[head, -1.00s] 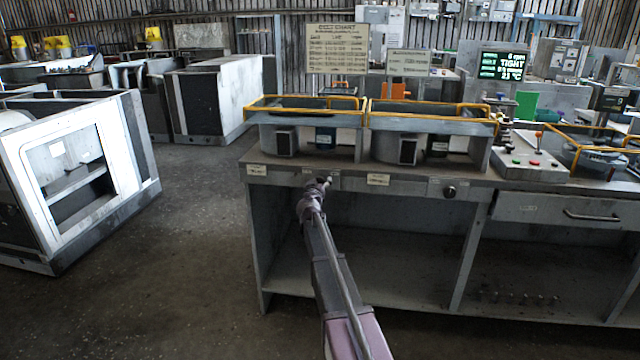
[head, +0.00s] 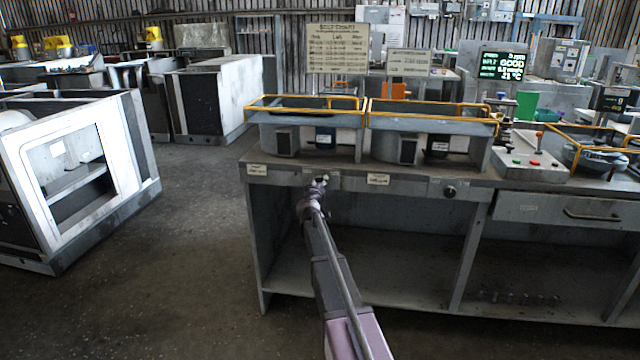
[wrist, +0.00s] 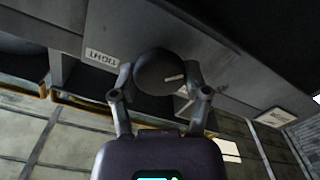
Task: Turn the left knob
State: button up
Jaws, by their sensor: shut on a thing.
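The left knob is round and dark with a short white pointer line, and it fills the space between the fingers in the wrist view (wrist: 158,72). It sits on the front rail of the grey bench. My gripper (wrist: 160,95) has one finger on each side of the knob and is shut on it. In the head view my gripper (head: 319,184) is at the bench front and largely hides the left knob. The screen (head: 503,65) at the back right seems to read "GOOD".
A second dark knob (head: 450,191) is on the same rail to the right. Two blower housings with yellow rails (head: 305,105) stand on the bench top. A control box with red and green buttons (head: 530,158) is further right.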

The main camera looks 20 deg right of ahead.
jog(key=shift+d, duration=0.1)
jog(key=o, duration=1.1)
jog(key=shift+o, duration=0.2)
jog(key=v, duration=1.2)
